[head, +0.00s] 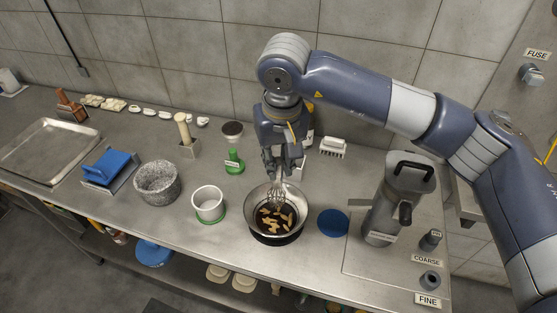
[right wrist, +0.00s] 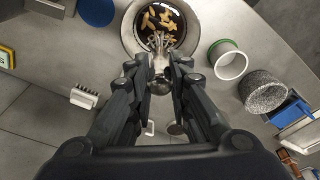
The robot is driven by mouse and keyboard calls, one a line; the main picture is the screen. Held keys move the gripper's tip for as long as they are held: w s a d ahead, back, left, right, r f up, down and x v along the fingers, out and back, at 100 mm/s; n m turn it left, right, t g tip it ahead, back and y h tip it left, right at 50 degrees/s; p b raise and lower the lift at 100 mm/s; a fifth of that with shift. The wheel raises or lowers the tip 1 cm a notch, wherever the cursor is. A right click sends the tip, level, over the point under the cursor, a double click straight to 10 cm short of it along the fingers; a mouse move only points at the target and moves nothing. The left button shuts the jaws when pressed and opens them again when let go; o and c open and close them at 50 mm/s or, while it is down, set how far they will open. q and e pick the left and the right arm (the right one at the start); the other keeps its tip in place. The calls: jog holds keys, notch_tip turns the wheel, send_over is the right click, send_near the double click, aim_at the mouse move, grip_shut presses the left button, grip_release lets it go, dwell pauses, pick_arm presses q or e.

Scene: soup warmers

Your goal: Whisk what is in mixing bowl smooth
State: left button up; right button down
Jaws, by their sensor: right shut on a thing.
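The mixing bowl (head: 250,225) is a round metal bowl on the steel counter. It holds dark liquid with several pale yellow-brown pieces floating in it. My right gripper (head: 279,174) is above the bowl and shut on a wire whisk (head: 279,196), whose wires point down into the bowl. In the right wrist view the fingers of my right gripper (right wrist: 160,72) close around the whisk (right wrist: 157,42), and the bowl (right wrist: 131,38) lies beyond it. I cannot tell how deep the wires reach. My left gripper is in neither view.
A white cup with a green base (head: 208,205) and a stone mortar (head: 157,184) stand left of the bowl. A blue disc (head: 333,223) and a tall grey grinder (head: 396,205) stand to the right. A green-based stand (head: 234,165) is behind. The counter's front edge is close.

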aim_at(278, 190)
notch_tip(278, 190, down, 6)
jog(key=b, duration=0.4)
jog(key=shift+r+b, duration=0.15)
jog(key=shift+b, duration=0.25)
jog(key=shift+f+b, duration=0.5)
jog(key=shift+f, duration=0.05)
jog(key=shift+f+b, duration=0.35)
jog(key=shift+b, duration=0.05)
